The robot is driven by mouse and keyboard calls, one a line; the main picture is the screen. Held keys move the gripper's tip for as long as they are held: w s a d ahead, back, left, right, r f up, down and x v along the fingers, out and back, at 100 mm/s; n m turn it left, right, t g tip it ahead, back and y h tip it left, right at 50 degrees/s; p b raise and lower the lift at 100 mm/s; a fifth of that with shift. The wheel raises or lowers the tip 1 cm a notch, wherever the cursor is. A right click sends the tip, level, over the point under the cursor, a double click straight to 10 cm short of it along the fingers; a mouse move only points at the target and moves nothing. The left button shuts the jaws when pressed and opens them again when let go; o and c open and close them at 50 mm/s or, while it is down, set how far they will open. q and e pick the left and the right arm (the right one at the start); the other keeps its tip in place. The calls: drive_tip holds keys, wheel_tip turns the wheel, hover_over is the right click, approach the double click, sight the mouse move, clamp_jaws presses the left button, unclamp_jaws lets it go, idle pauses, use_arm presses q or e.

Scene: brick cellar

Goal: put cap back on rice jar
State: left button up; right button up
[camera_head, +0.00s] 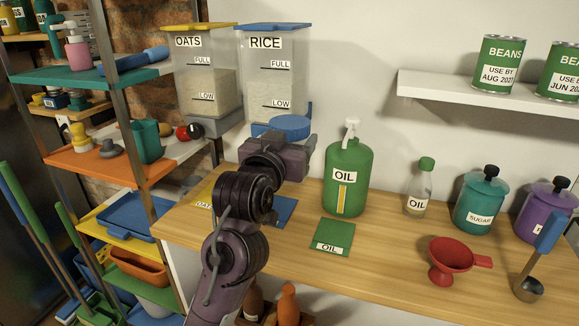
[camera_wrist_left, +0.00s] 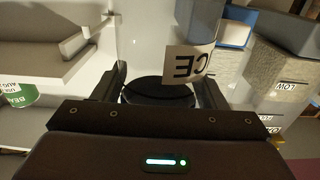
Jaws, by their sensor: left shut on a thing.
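The round blue cap (camera_head: 288,123) shows just above my left gripper (camera_head: 290,140) in the head view. The left gripper is shut on it. In the left wrist view the cap (camera_wrist_left: 158,90) is a dark disc between the fingers. A clear body with a white label (camera_wrist_left: 190,64), upside down and partly reading "CE", is close beside the cap; it appears to be the rice jar. The head view does not show the jar, and my arm covers part of the blue mat (camera_head: 286,211). I cannot tell whether cap and jar touch. My right gripper is not in view.
The rice dispenser (camera_head: 273,80) and oats dispenser (camera_head: 205,75) hang on the wall behind. A green oil jug (camera_head: 347,170) stands close right of my gripper. A red funnel (camera_head: 452,258) and sugar jar (camera_head: 480,203) are farther right. The front middle counter (camera_head: 385,245) is clear.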

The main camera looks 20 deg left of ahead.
use_arm(q)
drive_tip(key=shift+r, duration=0.9)
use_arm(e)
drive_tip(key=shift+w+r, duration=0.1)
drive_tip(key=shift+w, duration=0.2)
use_arm(q)
drive_tip(key=o, duration=0.5)
drive_tip(key=c, duration=0.8)
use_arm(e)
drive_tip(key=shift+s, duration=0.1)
use_arm(q)
drive_tip(key=shift+f, duration=0.1)
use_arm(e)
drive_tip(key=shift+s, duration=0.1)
